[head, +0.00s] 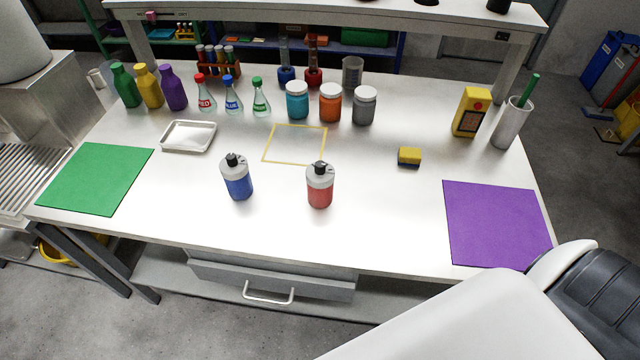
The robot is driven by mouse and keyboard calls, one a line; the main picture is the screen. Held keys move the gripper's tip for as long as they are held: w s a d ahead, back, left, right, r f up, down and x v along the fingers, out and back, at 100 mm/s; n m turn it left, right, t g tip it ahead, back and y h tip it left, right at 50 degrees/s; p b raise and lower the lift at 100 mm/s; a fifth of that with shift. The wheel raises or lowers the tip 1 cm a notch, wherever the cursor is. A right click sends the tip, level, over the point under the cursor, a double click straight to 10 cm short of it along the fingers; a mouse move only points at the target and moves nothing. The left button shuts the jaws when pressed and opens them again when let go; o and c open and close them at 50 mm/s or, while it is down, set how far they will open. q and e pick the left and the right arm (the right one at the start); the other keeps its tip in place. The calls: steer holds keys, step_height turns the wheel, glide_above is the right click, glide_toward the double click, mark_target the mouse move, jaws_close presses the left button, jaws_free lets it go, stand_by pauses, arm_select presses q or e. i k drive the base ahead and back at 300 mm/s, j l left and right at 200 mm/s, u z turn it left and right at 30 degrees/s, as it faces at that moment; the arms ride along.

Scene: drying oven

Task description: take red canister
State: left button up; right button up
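A red canister (320,187) with a grey top and black cap stands upright near the front middle of the white table. A similar blue canister (237,179) stands upright to its left, with a gap between them. A white and dark grey part of my arm fills the lower right corner. No gripper shows in the head view.
A yellow outlined square (295,126) lies behind the canisters. A green mat (96,178) is at left, a purple mat (495,225) at right. A metal tray (188,150) and a sponge (409,157) lie nearby. Bottles, flasks and jars (330,102) line the back.

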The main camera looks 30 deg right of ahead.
mark_target(319, 188)
steer(key=k+l, duration=0.3)
steer(key=l, duration=0.15)
steer(key=k+l, duration=0.35)
steer(key=l, duration=0.15)
